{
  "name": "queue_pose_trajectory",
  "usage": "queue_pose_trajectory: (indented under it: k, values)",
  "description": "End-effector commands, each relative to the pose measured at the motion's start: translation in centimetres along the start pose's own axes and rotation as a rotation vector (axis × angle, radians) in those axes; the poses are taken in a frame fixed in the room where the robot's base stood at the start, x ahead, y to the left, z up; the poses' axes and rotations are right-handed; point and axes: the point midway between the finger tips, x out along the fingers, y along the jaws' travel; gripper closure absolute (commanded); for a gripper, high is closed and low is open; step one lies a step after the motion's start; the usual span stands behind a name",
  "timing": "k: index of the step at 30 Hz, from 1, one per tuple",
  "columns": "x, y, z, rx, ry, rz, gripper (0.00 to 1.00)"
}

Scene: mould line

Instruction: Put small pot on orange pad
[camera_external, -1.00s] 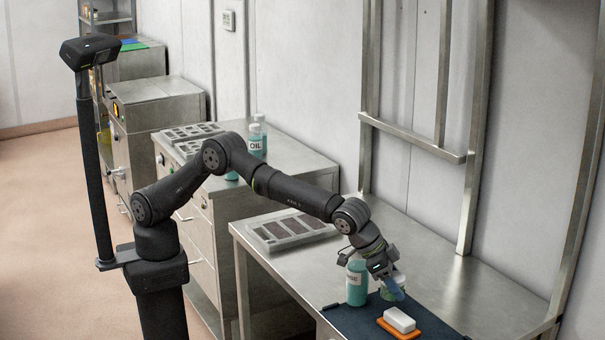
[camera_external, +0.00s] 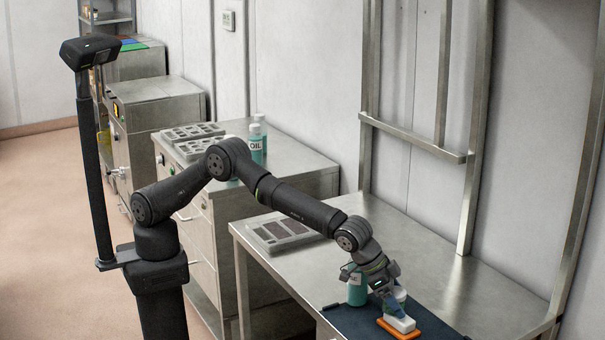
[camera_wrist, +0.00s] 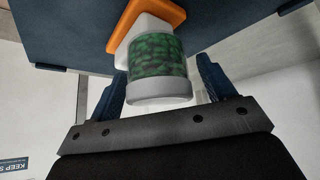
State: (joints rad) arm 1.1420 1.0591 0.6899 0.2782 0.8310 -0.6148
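The small pot (camera_wrist: 158,56) has a mottled green body and a pale grey lid. The pot is above or just behind this block; contact is hidden. The pad also shows in the wrist view (camera_wrist: 172,12).
A teal bottle (camera_external: 356,291) stands close to the left of my gripper. The dark mat (camera_external: 348,318) covers the table's front. A grey tray (camera_external: 268,240) lies at the table's left end. The steel table (camera_external: 470,285) is bare to the right and back.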

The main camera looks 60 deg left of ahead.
Motion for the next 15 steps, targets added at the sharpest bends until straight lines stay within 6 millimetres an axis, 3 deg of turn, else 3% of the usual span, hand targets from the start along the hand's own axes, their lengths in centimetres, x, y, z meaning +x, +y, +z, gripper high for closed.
queue_pose_trajectory:
  k: [8,15]
  values:
    - [-0.2,0.0,-0.1,0.0,0.001,0.0,0.25]
    - [-2.9,0.1,-0.3,0.0,0.003,0.002,0.25]
